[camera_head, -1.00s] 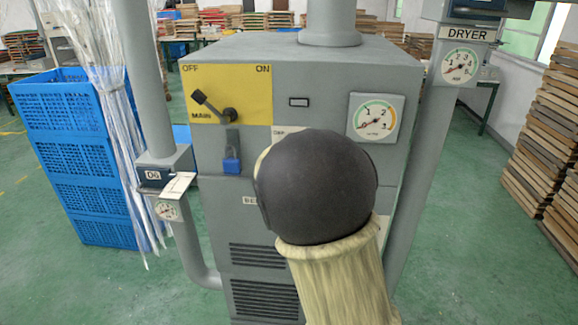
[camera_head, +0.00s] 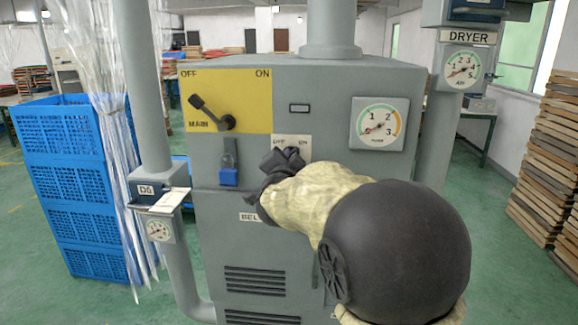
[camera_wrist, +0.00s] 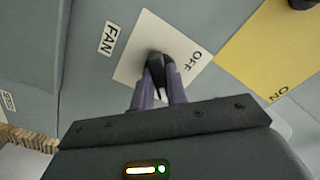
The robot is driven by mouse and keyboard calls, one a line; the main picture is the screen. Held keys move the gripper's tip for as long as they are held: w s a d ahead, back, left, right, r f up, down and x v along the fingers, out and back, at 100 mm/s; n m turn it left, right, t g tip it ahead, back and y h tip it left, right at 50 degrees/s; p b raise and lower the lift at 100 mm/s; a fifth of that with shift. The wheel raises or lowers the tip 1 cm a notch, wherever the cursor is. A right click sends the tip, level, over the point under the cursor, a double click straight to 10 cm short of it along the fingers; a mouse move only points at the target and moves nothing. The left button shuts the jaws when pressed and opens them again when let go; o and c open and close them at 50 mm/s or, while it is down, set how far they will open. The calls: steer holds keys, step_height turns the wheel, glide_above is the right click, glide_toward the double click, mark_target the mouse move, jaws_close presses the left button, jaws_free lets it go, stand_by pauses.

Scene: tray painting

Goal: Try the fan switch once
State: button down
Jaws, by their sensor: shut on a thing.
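The fan switch is a small black knob (camera_wrist: 156,62) on a pale plate (camera_wrist: 133,62) marked OFF, beside a FAN label (camera_wrist: 108,38) in the wrist view. My gripper (camera_wrist: 158,80) is shut on the knob, with one finger on each side. In the head view the switch plate (camera_head: 304,143) shows its OFF and ON marks on the grey cabinet (camera_head: 320,85). There my gripper (camera_head: 285,160) reaches its lower part, and my arm and hand hide the knob and the FAN label.
The yellow main switch panel (camera_head: 245,90) with its lever toward OFF is up left. A blue padlock (camera_head: 229,177) hangs below it. A gauge (camera_head: 380,124) is at right. Pipes flank the cabinet. Blue crates (camera_head: 70,190) stand left and stacked wooden trays (camera_head: 550,170) right.

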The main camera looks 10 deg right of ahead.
steer(key=shift+f, duration=0.1)
steer(key=c, duration=1.4)
jaws_free()
steer(key=b+v, duration=0.1)
steer(key=v, duration=1.6)
steer(key=shift+s, duration=0.2)
steer(key=shift+a, duration=0.1)
